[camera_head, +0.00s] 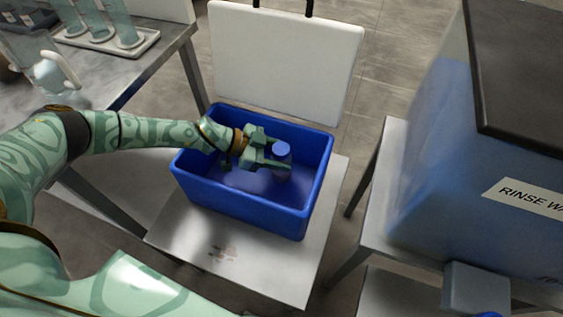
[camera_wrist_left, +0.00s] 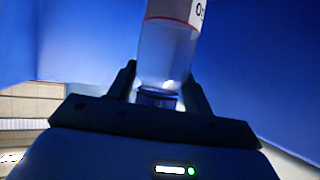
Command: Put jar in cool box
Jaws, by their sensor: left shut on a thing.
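The blue cool box (camera_head: 240,213) stands open on a low light-coloured stand. The jar (camera_head: 281,150), with a blue lid, is inside the box's walls, towards the right side. My left gripper (camera_head: 270,153) reaches down into the box and is shut on the jar. In the left wrist view the clear jar (camera_wrist_left: 166,52) sits between my two fingers (camera_wrist_left: 160,90), with part of a white, red-edged label showing. Blue box walls surround it there. I cannot tell whether the jar's base touches the box floor. My right gripper is not in view.
A white panel (camera_head: 285,60) stands upright behind the box. A large tank labelled "RINSE WA…" (camera_head: 450,190) stands on a table at the right. A bench (camera_head: 150,65) at the upper left bears a rack of tubes (camera_head: 105,40).

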